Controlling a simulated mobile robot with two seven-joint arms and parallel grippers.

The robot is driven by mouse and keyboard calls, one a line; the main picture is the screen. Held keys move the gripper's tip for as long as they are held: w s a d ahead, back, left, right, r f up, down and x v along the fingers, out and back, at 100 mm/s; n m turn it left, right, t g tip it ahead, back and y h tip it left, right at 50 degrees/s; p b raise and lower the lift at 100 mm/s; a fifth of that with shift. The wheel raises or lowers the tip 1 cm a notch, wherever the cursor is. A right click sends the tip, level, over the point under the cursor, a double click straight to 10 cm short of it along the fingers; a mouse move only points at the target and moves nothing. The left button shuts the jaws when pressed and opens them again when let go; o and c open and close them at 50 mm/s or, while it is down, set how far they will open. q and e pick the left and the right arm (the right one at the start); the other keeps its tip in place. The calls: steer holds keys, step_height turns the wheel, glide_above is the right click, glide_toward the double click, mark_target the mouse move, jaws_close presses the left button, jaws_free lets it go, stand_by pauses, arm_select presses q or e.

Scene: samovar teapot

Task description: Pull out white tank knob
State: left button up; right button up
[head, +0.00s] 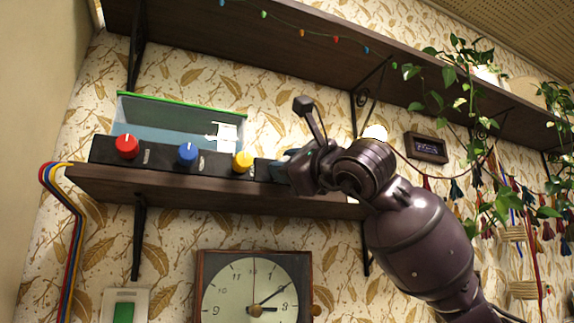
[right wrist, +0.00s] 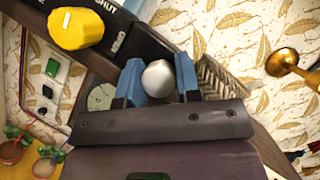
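The white tank knob (right wrist: 159,78) shows in the right wrist view as a rounded pale knob between the two blue fingers of my right gripper (right wrist: 160,85). A finger touches it on each side, with no clear gap. My left gripper is not in view.
The panel sits on a wooden shelf (head: 200,196) and carries a red knob (head: 126,146), a blue knob (head: 187,153) and a yellow knob (head: 242,161). A higher shelf (head: 250,35) runs above. A clock (head: 232,290) hangs below. Plants (head: 470,75) hang at right.

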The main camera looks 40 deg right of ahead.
jaws_close()
steer(key=shift+s+a, duration=0.2)
steer(key=shift+s, duration=0.5)
steer(key=shift+s+a, duration=0.15)
steer(key=shift+s, duration=0.55)
steer(key=shift+w+f, duration=0.1)
steer(key=shift+w, duration=0.05)
steer(key=shift+o, duration=1.5)
jaws_free()
steer(key=shift+s, duration=0.25)
steer(key=shift+w, duration=0.1)
arm_select(q)
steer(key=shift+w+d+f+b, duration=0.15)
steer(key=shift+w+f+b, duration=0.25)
steer(key=shift+b, duration=0.55)
arm_select(e)
glide_toward(285, 160)
steer(key=v, duration=0.3)
